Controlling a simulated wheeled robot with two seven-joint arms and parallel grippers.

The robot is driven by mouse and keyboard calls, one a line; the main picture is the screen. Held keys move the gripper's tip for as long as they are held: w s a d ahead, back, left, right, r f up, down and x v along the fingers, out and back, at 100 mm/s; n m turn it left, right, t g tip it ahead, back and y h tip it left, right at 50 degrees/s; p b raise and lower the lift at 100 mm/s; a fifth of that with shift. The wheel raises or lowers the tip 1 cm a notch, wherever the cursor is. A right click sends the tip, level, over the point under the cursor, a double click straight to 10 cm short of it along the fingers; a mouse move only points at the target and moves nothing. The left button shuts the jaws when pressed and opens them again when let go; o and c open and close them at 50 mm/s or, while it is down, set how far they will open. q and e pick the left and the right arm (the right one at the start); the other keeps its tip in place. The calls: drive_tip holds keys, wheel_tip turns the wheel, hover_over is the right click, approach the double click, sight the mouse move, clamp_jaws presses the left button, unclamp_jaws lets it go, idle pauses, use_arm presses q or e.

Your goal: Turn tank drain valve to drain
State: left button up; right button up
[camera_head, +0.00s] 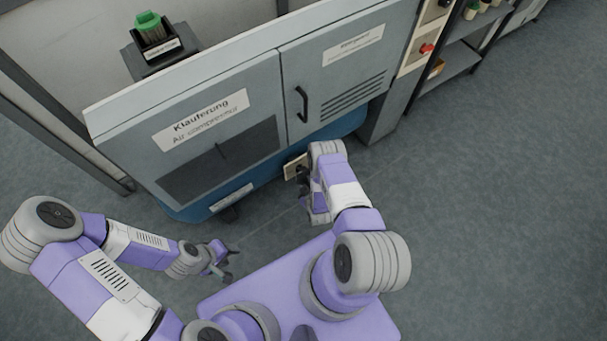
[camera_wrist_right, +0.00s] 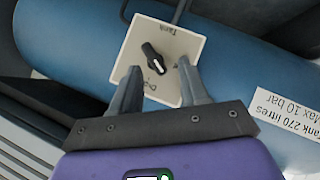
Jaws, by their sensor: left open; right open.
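The drain valve is a black knob (camera_wrist_right: 154,58) on a square white plate (camera_wrist_right: 180,40) mounted on the blue tank (camera_wrist_right: 235,65). In the right wrist view the plate reads "Tank" at its upper edge and has a partly hidden word at its lower left. My right gripper (camera_wrist_right: 158,82) is open, its two fingertips just below the knob in the picture, one toward each side. Whether they touch it I cannot tell. In the head view the plate (camera_head: 291,168) is partly hidden by my right gripper (camera_head: 305,182). My left gripper (camera_head: 226,262) is open and empty, away from the tank.
The grey cabinet (camera_head: 215,70) with a black door handle (camera_head: 301,104) stands above the blue tank. A tank label (camera_wrist_right: 285,112) reads "Tank 270 litres Max 10 bar". A shelf (camera_head: 460,62) stands at the upper right. The floor to the right is clear.

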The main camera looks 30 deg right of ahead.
sight(302, 172)
drive_tip(key=w+f+n+t+b, duration=0.1)
drive_tip(key=w+d+n+t+b, duration=0.1)
drive_tip(key=w+t, duration=0.1)
drive_tip(key=w+f+n+t+b, duration=0.1)
drive_tip(key=w+n, duration=0.1)
drive_tip(key=shift+d+f+h, duration=0.25)
drive_tip(key=shift+f+h, duration=0.1)
drive_tip(key=shift+h, duration=0.05)
drive_tip(key=shift+w+d, duration=0.15)
drive_tip(key=shift+w, duration=0.35)
clamp_jaws()
